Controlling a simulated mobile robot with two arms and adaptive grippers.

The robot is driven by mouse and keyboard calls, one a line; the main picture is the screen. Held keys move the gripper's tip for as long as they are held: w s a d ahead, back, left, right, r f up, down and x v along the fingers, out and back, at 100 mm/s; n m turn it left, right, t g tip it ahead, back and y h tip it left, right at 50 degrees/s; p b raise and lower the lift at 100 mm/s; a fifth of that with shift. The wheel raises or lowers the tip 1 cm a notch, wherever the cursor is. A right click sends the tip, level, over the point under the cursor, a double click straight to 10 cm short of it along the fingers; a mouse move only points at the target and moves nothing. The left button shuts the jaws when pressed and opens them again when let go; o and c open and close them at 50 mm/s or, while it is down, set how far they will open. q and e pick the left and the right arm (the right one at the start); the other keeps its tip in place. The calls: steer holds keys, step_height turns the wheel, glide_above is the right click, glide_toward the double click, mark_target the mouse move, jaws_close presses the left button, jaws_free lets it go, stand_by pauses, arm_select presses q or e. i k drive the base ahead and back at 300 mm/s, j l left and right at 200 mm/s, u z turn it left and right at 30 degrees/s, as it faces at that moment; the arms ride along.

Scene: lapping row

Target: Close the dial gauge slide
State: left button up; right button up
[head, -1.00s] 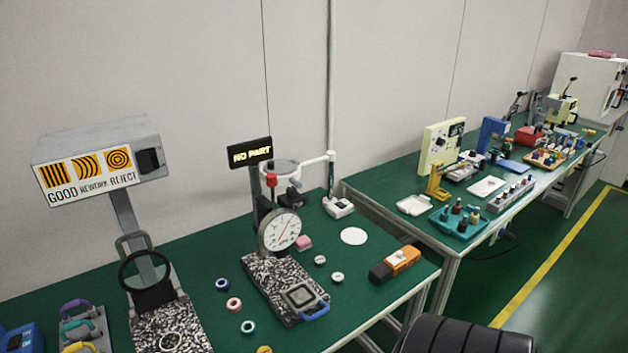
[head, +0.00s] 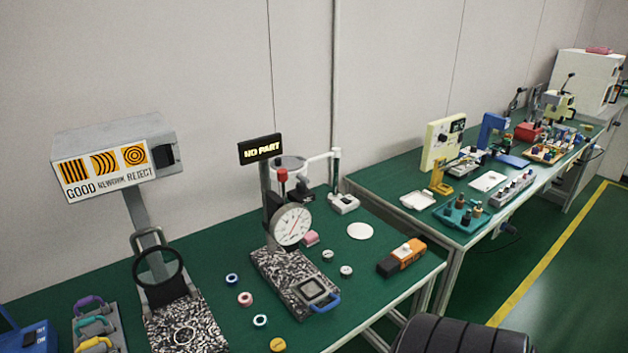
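The dial gauge (head: 291,226) with its round white face stands on a speckled granite base (head: 283,270) on the green bench, in the middle of the head view. A slide plate with a square recess (head: 314,290) and a blue handle (head: 325,303) sits at the front end of the base, away from the gauge post. A lit sign reading "NO PART" (head: 262,149) stands behind the gauge, with a red knob (head: 283,175) below it. Neither of my grippers is in view.
A viewer with a GOOD/REWORK/REJECT sign (head: 106,173) stands at left. Small rings (head: 245,299), a white disc (head: 360,231) and an orange-black device (head: 402,257) lie around the gauge. A second bench (head: 375,184) is at right; a dark ribbed shape (head: 464,338) shows at bottom.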

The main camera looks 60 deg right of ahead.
mark_target(311, 290)
steer(key=j+z, duration=0.1)
steer(key=z, duration=0.3)
steer(key=j+z, duration=0.15)
steer(key=z, duration=0.25)
steer(key=j+z, duration=0.15)
steer(key=z, duration=0.25)
